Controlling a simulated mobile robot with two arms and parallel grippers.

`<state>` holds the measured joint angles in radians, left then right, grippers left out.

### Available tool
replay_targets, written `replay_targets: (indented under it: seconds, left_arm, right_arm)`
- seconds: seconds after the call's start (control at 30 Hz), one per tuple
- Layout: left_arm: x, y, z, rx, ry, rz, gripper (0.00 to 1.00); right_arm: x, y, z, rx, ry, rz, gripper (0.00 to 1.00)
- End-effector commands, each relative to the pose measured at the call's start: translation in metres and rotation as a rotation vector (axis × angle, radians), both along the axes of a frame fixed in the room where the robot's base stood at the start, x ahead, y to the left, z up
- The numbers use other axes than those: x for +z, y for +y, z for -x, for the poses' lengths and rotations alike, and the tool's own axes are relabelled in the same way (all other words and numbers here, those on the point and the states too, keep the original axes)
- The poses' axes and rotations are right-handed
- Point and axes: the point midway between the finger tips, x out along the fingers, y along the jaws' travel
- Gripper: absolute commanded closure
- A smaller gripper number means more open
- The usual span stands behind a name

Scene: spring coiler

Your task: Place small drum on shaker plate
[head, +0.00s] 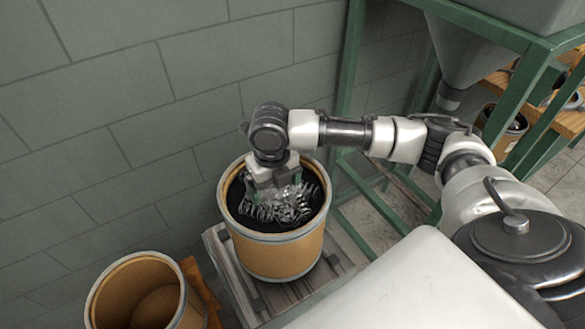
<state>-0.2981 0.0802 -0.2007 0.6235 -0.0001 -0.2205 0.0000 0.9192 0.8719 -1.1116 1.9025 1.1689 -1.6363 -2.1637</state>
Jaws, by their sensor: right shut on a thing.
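A tan drum (275,255) with a pale rim stands upright on a grey slatted base (231,277) near the wall. Its inside is dark, with a heap of shiny metal coils (285,207). My right gripper (272,187) reaches down inside the drum's mouth, with its fingers at the coils. It is shut on coils there; the fingertips are partly hidden, so how many it holds is unclear. I cannot tell whether the grey base is the shaker plate. My left gripper is out of view.
An open, empty-looking tan drum (142,292) stands at lower left. Another drum (503,127) with dark contents is at the right, by a green frame (525,100) under a grey hopper (468,45). A block wall (110,120) runs close behind.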

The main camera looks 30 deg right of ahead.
Motion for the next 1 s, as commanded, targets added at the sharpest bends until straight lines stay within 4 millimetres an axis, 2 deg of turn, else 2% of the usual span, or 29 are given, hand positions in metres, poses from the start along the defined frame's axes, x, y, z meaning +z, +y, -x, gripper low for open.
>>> replay_targets:
  seconds: [0.1,0.27,0.6,0.93,0.97,1.0]
  left_arm:
    - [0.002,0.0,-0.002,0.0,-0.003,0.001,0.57]
    - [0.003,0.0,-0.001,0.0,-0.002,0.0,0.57]
    - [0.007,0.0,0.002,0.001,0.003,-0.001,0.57]
    - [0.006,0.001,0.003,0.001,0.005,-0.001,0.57]
    - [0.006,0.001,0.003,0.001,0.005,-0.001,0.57]
    - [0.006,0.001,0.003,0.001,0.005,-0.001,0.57]
  right_arm:
    - [-0.002,0.008,-0.003,0.0,-0.005,-0.001,0.83]
    - [-0.008,0.009,-0.003,-0.001,-0.004,-0.002,0.83]
    - [-0.043,0.009,-0.003,0.001,-0.005,-0.001,0.83]
    - [-0.045,0.009,-0.003,0.001,-0.006,-0.001,0.83]
    - [-0.048,0.008,-0.002,0.001,-0.001,0.001,0.08]
    - [-0.048,0.008,-0.002,0.001,-0.001,0.001,0.02]
